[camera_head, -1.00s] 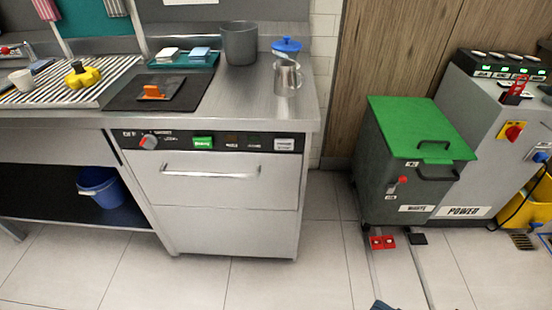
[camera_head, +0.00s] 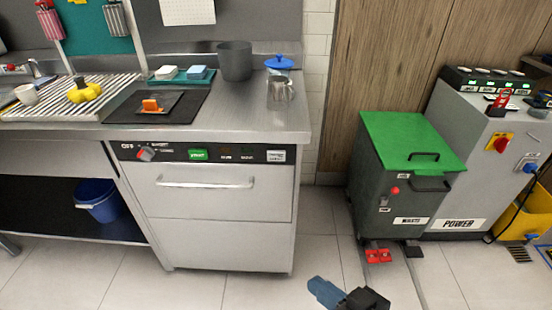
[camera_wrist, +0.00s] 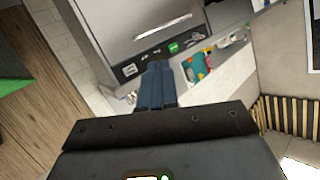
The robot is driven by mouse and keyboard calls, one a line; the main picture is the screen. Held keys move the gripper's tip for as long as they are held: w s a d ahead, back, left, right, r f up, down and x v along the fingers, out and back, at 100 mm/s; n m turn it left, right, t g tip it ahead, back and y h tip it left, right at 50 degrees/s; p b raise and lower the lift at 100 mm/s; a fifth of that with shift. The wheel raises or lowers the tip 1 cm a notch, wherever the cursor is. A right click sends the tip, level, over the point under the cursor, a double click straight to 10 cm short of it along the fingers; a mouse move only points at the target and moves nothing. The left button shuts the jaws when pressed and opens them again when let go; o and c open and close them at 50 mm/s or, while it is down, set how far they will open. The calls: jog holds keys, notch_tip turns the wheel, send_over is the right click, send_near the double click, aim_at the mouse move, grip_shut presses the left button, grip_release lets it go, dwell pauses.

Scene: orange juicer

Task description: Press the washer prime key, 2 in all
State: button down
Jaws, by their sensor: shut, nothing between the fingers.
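The washer (camera_head: 222,225) is a steel front-loading unit under the counter, with a dark control panel (camera_head: 175,153). The panel bears a red-tipped knob (camera_head: 146,154), a lit green key (camera_head: 198,154), small dark keys (camera_head: 236,155) and a pale label plate (camera_head: 275,156). Their lettering is too small to tell surely which is the prime key. My gripper (camera_head: 314,284) is shut and empty, low over the floor, right of and in front of the washer. In the wrist view its blue fingers (camera_wrist: 157,70) point toward the panel, whose green key (camera_wrist: 173,48) shows beyond the tips.
The counter (camera_head: 255,122) holds a grey pot (camera_head: 235,62), a metal jug (camera_head: 280,92), a teal tray (camera_head: 181,76) and a dark mat (camera_head: 180,111). A green-lidded waste bin (camera_head: 400,145) stands at right beside a grey power cabinet (camera_head: 465,150). Floor before the washer is clear.

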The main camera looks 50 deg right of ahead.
aim_at(276, 156)
jog(key=w+d+m+t, duration=0.1)
jog(key=w+d+m, duration=0.1)
jog(key=w+d, duration=0.4)
jog(key=w+d+m+t, duration=0.1)
jog(key=w+d, duration=0.6)
jog(key=w, duration=0.8)
jog(key=shift+w+d+r+m+y+b, duration=0.2)
jog(key=shift+d+r+m+y+b, duration=0.1)
jog(key=shift+r+m+b, duration=0.1)
jog(key=shift+w+d+b, duration=0.25)
jog(key=shift+w+d, duration=0.65)
jog(key=shift+d, duration=0.25)
jog(key=shift+w+d+b, duration=0.2)
jog(key=shift+w+d, duration=0.7)
jog(key=shift+d, duration=0.25)
jog(key=shift+w+d+b, duration=0.25)
jog(key=shift+w+d, duration=0.65)
jog(key=shift+d, duration=0.25)
jog(key=shift+w+d+f, duration=0.1)
jog(key=shift+w+d+b, duration=0.2)
jog(key=shift+b, duration=0.1)
